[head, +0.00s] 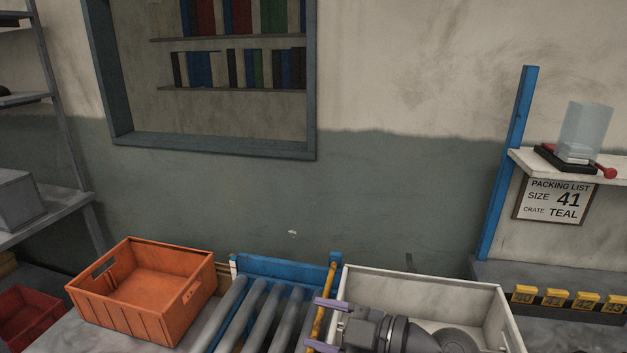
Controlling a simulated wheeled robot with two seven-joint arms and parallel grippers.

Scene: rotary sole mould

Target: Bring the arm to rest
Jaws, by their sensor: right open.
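My right gripper (326,325) is at the bottom centre of the head view, with its two purple fingertips apart and pointing left. It is open, and nothing shows between the fingers. Its fingertips overlap the yellow rail (332,284) in the picture, and the grey wrist and arm behind it cover part of the pale bin (421,279). I cannot tell how high the gripper is above the bin. My left gripper is not in view.
A roller conveyor (262,310) with a blue end plate lies left of the gripper. An empty orange crate (152,313) stands further left, beside a red crate (27,318). At right are a packing list sign (553,200), a shelf (600,164) and yellow number tags (555,297).

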